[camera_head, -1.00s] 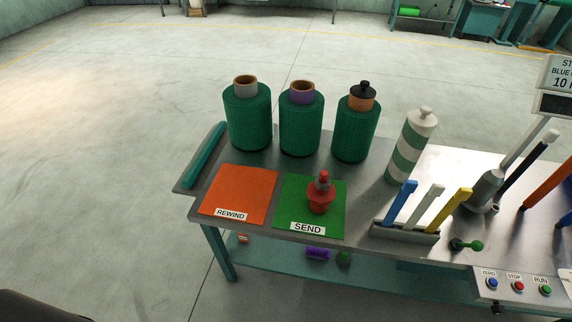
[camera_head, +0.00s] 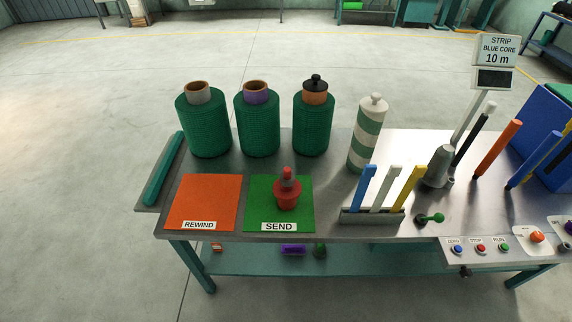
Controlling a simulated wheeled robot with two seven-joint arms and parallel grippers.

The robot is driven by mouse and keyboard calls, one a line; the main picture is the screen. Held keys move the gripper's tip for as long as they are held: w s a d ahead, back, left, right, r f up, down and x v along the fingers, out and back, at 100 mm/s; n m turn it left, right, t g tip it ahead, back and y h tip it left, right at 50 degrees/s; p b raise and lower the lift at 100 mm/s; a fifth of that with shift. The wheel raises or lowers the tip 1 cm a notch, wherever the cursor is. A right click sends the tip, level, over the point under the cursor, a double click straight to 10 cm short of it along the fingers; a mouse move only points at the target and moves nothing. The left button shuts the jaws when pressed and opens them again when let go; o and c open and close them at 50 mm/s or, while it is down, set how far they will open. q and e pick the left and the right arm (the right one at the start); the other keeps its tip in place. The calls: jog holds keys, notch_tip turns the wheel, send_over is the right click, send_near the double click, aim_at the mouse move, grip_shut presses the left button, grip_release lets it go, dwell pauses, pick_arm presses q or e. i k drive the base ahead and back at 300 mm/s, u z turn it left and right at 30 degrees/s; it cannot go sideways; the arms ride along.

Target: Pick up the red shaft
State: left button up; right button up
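An orange-red rod (camera_head: 497,149), the thing closest to a red shaft, leans up and to the right at the right part of the metal table (camera_head: 340,150). It stands between a black rod with a white tip (camera_head: 474,134) and a blue rod (camera_head: 534,160). Its lower end is near the tabletop; how it is held there is too small to tell. Neither of my grippers is in view.
Three green netting rolls (camera_head: 257,128) and a green-white striped bottle (camera_head: 367,135) stand at the back. A rack (camera_head: 371,217) holds blue, white and yellow strips. A grey cone (camera_head: 438,167), a sign (camera_head: 497,50) and buttons (camera_head: 480,248) are at right. The orange REWIND mat (camera_head: 205,200) is empty.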

aim_at(287, 197)
jog(key=z, duration=0.05)
jog(key=k, duration=0.5)
jog(key=z, duration=2.1)
jog(key=i, duration=1.65)
jog(key=u, duration=2.1)
